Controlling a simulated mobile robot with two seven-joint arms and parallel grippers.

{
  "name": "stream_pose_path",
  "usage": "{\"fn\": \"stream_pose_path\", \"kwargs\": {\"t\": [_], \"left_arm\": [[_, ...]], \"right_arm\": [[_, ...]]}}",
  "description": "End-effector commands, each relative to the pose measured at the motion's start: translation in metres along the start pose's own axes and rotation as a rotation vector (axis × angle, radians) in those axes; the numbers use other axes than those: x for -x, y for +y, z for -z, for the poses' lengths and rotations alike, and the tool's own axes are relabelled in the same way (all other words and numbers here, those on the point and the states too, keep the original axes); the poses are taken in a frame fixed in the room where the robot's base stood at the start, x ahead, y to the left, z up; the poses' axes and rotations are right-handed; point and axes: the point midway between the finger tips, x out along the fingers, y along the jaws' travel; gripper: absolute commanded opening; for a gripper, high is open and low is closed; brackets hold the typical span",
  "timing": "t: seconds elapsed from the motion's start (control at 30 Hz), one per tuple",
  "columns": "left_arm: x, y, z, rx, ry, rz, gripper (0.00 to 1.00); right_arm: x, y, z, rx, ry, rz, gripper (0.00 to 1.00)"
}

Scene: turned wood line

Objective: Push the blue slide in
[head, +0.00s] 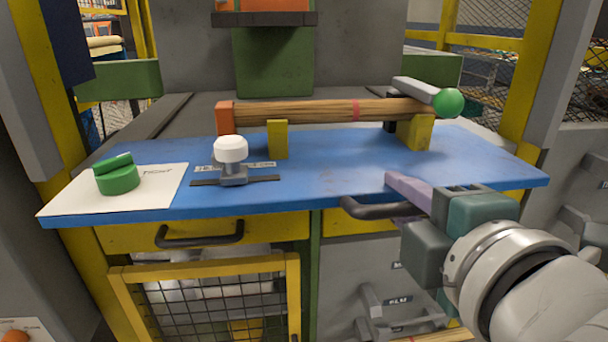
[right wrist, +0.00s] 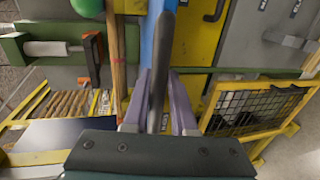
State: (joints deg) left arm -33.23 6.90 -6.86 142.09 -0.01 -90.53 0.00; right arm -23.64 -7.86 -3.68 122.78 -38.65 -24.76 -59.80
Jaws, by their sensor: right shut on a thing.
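The blue slide (head: 330,175) is a flat blue board at bench height, reaching out in front of the grey bench surface. In the right wrist view, the handle (right wrist: 157,85) runs lengthwise between the fingers, beside the slide's narrow blue edge (right wrist: 147,38). The handle's mounting is partly hidden by the gripper. My left gripper is not in view.
On the blue surface are a wooden rod (head: 310,111) on yellow supports, a white-knobbed clamp (head: 231,155), and a green round piece (head: 118,178) on white paper. A yellow drawer (head: 270,230) and mesh door (head: 215,305) are below. Yellow posts flank the bench.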

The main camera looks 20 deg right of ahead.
Motion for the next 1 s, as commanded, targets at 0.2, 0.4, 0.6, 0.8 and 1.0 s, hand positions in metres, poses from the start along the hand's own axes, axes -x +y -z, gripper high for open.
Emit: {"fn": "stream_pose_path", "kwargs": {"t": [0.2,0.4,0.6,0.8,1.0], "left_arm": [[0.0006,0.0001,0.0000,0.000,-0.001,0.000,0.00],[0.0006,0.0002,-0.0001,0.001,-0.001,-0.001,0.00],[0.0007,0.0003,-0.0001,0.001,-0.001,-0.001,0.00],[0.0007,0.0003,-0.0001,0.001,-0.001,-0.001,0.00],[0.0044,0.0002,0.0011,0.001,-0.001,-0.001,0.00]], "right_arm": [[-0.0001,0.0067,0.0008,-0.003,0.004,-0.018,0.00],[-0.0001,0.0075,0.0010,-0.004,0.004,-0.020,0.00],[-0.0002,0.0078,0.0011,-0.004,0.004,-0.021,0.00],[-0.0003,0.0080,0.0012,-0.004,0.005,-0.021,0.00],[-0.0087,0.0118,0.0020,-0.003,0.007,-0.024,0.00]]}}
